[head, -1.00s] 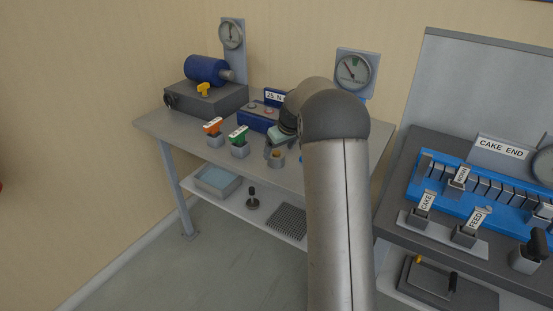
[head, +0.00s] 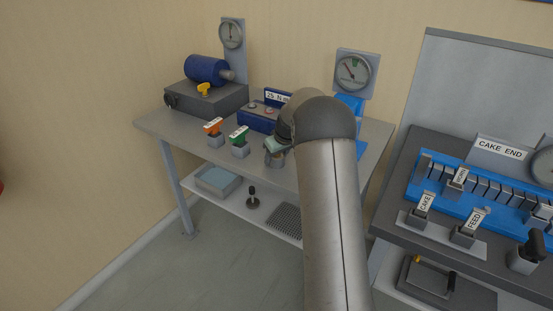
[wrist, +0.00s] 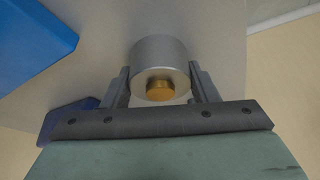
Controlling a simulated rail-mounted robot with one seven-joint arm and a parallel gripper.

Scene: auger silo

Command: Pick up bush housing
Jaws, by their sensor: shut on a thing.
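The bush housing (wrist: 158,52) is a grey metal cylinder with a bronze-coloured core at its near end. In the wrist view it sits between the two fingers of my gripper (wrist: 160,78), which touch it on both sides. In the head view my gripper (head: 275,156) is low at the front of the grey bench (head: 330,172), and its fingers and wrist hide most of the housing. I cannot tell whether the housing is clear of the bench top.
An orange-topped block (head: 214,131) and a green-topped block (head: 239,142) stand close to the left of my gripper. A blue fixture (head: 258,119) is behind. A blue part (head: 351,103) shows behind my arm. A lower shelf (head: 233,202) holds a tray.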

